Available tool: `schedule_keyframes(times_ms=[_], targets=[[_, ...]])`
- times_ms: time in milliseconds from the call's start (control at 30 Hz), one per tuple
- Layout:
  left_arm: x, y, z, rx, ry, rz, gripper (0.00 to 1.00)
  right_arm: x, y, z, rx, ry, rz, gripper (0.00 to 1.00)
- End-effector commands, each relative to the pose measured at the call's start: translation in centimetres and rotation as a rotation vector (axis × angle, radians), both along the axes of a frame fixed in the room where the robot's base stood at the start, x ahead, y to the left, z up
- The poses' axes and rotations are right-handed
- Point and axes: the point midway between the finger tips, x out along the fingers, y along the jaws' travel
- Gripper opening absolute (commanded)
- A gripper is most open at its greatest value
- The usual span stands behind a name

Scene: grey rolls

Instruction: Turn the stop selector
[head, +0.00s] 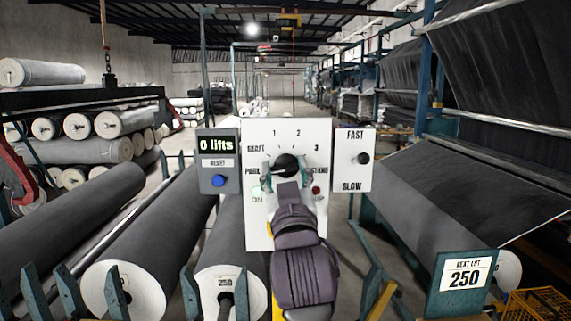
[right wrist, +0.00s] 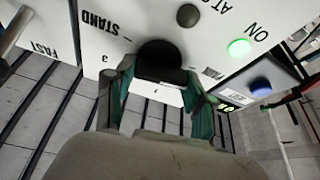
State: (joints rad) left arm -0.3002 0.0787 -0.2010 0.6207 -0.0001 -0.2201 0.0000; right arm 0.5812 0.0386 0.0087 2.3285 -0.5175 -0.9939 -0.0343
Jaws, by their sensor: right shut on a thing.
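The stop selector is a black rotary knob (head: 287,163) on a white panel (head: 257,222). The marks 1 and 2 stand above it, with a word partly reading PARK at left and one ending in STAND at right. My right gripper (head: 287,172) has its teal fingers on either side of the knob and is shut on it. In the right wrist view the knob (right wrist: 158,58) sits between the fingertips (right wrist: 160,98). The fingers partly cover the dial, and I cannot tell which mark the knob points to. My left gripper is not in view.
A lit green lamp (right wrist: 239,48) marked ON is below the dial. A grey box (head: 218,183) reads "0 lifts" and has a blue reset button (head: 218,181). A FAST/SLOW switch box (head: 354,173) adjoins at right. Large grey rolls (head: 150,235) lie left; racks stand right.

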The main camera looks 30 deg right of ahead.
Motion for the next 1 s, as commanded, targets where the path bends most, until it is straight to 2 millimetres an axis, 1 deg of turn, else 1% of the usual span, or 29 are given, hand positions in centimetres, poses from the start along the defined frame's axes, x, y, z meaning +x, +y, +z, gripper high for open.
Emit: schedule_keyframes(times_ms=[33, 500, 533, 667, 900, 1000], targets=[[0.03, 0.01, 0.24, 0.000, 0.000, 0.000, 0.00, -0.09, 0.02, 0.38, -0.010, -0.003, 0.001, 0.19], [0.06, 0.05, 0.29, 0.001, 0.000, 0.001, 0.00, -0.13, 0.03, 0.37, -0.023, 0.001, 0.000, 0.19], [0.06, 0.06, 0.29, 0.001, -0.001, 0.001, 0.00, -0.14, 0.02, 0.37, -0.023, 0.001, 0.000, 0.57], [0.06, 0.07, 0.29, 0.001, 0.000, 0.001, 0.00, -0.11, 0.00, 0.29, -0.021, 0.003, 0.000, 0.79], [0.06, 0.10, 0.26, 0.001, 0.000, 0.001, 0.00, -0.07, 0.00, 0.15, -0.019, 0.007, 0.000, 0.79], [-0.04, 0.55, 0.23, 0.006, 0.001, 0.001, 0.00, -0.06, -0.01, 0.31, -0.018, 0.006, -0.001, 0.79]])
